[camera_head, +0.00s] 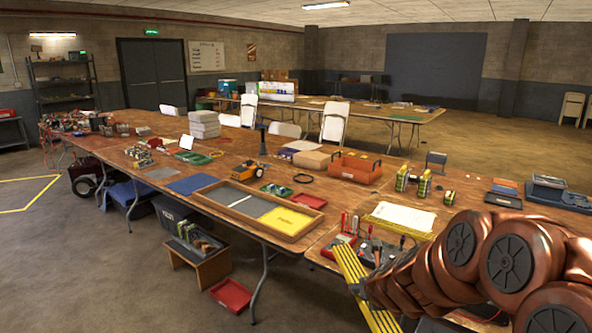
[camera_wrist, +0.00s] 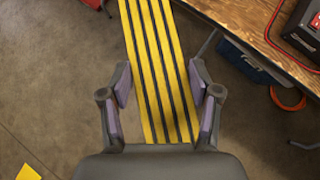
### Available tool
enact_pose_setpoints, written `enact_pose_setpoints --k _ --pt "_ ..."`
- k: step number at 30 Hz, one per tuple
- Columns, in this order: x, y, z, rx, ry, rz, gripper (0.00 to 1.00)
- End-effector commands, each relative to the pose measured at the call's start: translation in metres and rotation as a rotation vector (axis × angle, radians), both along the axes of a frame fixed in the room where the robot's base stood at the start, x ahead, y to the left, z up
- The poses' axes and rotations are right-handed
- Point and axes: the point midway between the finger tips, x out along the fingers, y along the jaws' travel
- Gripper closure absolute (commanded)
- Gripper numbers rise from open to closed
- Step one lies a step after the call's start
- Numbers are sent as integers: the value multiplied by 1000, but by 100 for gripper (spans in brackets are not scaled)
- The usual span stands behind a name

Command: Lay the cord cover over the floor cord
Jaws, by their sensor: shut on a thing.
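My gripper (camera_wrist: 160,90) is shut on the cord cover (camera_wrist: 155,50), a long yellow strip with dark lengthwise grooves. In the wrist view the strip runs from between the two fingers up past the top edge. In the head view the cord cover (camera_head: 362,288) shows at the lower right, beside the near table edge and in front of my copper-coloured arm. My arm hides most of the gripper in the head view. I cannot make out the floor cord for certain in either view.
A long wooden table (camera_head: 150,178) crowded with trays and tools runs along the middle. Under it stand a low wooden stool (camera_head: 200,270) and a red tray (camera_head: 231,295) on the floor. Concrete floor at left is open.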

Motion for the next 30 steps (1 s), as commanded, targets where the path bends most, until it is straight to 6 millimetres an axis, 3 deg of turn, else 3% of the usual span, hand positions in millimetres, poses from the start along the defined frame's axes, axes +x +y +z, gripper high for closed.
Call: enact_pose_setpoints --k 30 --pt "4 2 7 10 -19 2 100"
